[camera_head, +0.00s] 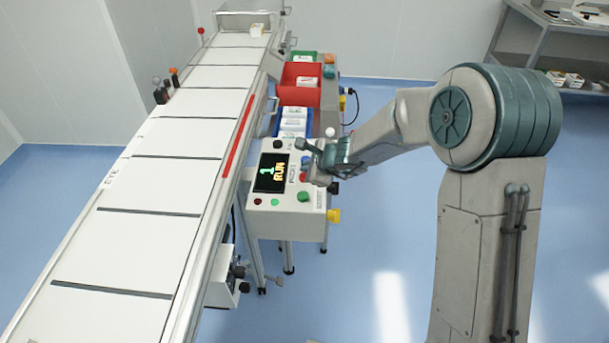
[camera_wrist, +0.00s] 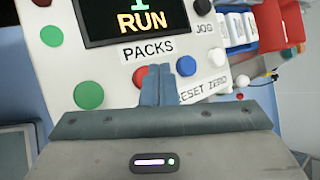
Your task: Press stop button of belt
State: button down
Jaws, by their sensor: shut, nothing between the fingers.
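The control panel (camera_head: 285,212) stands beside the belt (camera_head: 142,185). Its display (camera_head: 270,172) reads 1 RUN, and also shows in the wrist view (camera_wrist: 150,18). My gripper (camera_head: 314,148) is over the panel's right side, fingers shut and empty. In the wrist view, the fingertips (camera_wrist: 158,68) are below the PACKS label. A red button (camera_wrist: 139,73) shows just left of the fingers, partly hidden by them; it is also red in the head view (camera_head: 305,177). I cannot tell whether the fingers touch it. A large green button (camera_wrist: 88,95) is farther left.
A blue button (camera_wrist: 186,66) is close right of the fingers, with a white button (camera_wrist: 216,57) beyond. Red bin (camera_head: 301,92) and blue bin (camera_head: 279,125) stand behind the panel. A yellow-capped part (camera_head: 333,215) juts from the panel's right side. Blue floor to the right is open.

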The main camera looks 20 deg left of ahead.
dwell(0.5)
jog(key=shift+f+b, duration=0.45)
jog(key=shift+b, duration=0.2)
jog(key=shift+f+b, duration=0.6)
jog(key=shift+b, duration=0.1)
dwell(0.6)
jog(key=shift+r+p, duration=0.85)
jog(key=shift+r, duration=0.2)
notch_tip(320, 180, up, 5)
jog(key=p, duration=0.4)
dwell(0.8)
